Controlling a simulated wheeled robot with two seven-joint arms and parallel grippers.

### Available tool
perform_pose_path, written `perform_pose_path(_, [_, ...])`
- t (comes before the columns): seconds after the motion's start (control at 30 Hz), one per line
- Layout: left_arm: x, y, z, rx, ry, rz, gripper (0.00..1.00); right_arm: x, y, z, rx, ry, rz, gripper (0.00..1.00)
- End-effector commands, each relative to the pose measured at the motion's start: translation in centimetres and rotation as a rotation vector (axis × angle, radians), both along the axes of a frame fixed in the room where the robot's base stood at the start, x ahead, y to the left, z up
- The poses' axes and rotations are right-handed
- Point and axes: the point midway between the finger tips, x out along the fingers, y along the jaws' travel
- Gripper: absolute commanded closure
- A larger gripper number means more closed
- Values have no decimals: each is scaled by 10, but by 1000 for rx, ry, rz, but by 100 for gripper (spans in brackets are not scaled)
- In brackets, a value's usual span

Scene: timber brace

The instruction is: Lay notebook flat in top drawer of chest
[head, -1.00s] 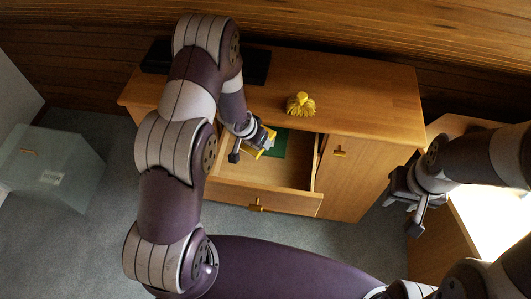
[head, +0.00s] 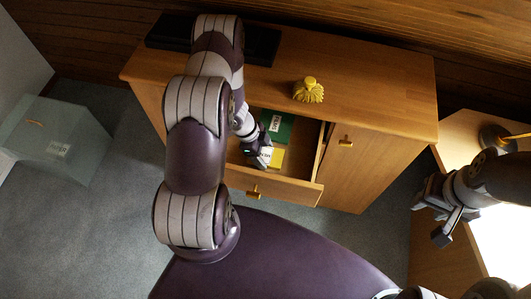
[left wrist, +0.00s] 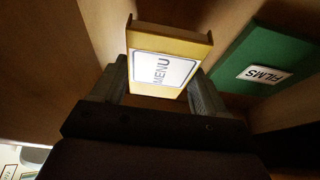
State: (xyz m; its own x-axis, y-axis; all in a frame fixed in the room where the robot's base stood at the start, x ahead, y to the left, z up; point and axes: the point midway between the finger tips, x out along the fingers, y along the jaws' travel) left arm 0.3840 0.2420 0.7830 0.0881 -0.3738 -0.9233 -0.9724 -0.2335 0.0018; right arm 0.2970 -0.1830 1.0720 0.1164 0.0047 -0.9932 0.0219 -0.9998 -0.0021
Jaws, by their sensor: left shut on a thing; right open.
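The top drawer (head: 290,191) of the chest (head: 375,120) is pulled open. A yellow notebook labelled MENU (left wrist: 165,68) is between the fingers of my left gripper (left wrist: 155,85), which is shut on it inside the drawer. In the head view the notebook (head: 277,157) shows just right of my left gripper (head: 264,158). I cannot tell whether it touches the drawer floor. A green book labelled FILMS (left wrist: 268,62) lies beside it in the drawer, also seen in the head view (head: 284,130). My right gripper (head: 445,215) is open and empty, right of the chest.
A yellow tasselled or ribbed object (head: 309,91) and a flat black item (head: 262,46) sit on the chest top. A pale translucent box (head: 60,140) stands on the floor at left. A wooden table with a bright top (head: 495,235) is at right.

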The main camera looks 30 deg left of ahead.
Motion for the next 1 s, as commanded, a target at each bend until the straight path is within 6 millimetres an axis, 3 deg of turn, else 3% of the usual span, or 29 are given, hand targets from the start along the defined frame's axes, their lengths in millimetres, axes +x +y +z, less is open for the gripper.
perform_pose_path(0.13, [0, 0, -21, 0, 0, 1, 58, 0, 0, 0, 0, 0, 0, 57])
perform_pose_path(0.47, [0, 0, -26, 0, 0, 0, 58, 0, 0, -3, 0, 0, 0, 57])
perform_pose_path(0.5, [0, 0, -26, 0, -1, 0, 23, 0, 0, -3, 0, 0, 0, 57])
perform_pose_path(0.57, [0, 0, -25, 0, -1, 0, 4, 0, 0, -2, 0, 0, 0, 57])
perform_pose_path(0.83, [0, 0, -24, 0, -1, 0, 1, 0, 0, -1, 0, 0, 0, 57])
perform_pose_path(1.0, [-1, 8, -2, 1, -2, 2, 1, 0, 0, 0, 0, 0, 0, 57])
